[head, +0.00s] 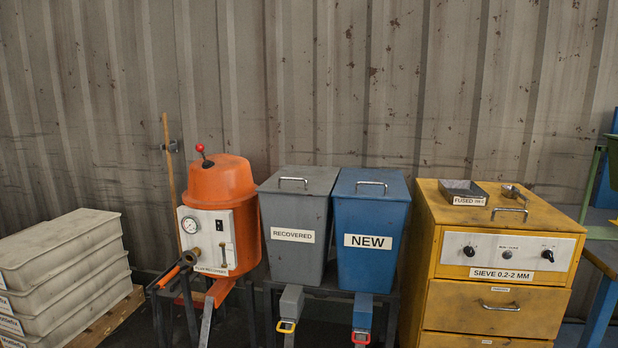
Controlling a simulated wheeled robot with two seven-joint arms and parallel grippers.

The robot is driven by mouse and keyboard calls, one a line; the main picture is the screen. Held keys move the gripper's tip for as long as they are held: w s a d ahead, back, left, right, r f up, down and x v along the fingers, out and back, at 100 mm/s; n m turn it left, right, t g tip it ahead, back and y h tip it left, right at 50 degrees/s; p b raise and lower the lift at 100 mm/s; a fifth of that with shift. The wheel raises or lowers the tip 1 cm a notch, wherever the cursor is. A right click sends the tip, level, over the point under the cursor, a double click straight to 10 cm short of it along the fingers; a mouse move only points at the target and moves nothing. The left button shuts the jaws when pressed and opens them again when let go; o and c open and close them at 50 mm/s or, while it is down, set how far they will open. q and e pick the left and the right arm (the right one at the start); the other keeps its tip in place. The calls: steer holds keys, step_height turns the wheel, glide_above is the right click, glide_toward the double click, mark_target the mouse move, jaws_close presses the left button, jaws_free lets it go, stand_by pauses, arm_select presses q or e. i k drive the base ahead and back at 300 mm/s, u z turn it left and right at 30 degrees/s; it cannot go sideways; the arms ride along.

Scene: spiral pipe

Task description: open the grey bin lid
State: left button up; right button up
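The grey bin (296,262) labelled RECOVERED stands on a dark metal stand near the middle of the head view. Its grey lid (320,177) lies flat and shut on top. A metal bar handle (293,180) runs across the lid near its front edge. Nothing touches the lid or the handle. Neither of my grippers is in view.
A blue bin (371,270) labelled NEW stands close on the right. An orange vessel (222,188) with a red-knobbed lever stands on the left. A yellow sieve cabinet (500,320) is further right, stacked grey trays (60,240) far left. A corrugated wall (320,80) is behind.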

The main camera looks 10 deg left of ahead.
mark_target(314, 180)
steer(key=u, duration=0.55)
steer(key=i, duration=0.5)
steer(key=u, duration=1)
steer(key=i, duration=1)
steer(key=z, duration=0.75)
steer(key=i, duration=0.75)
steer(key=z, duration=0.8)
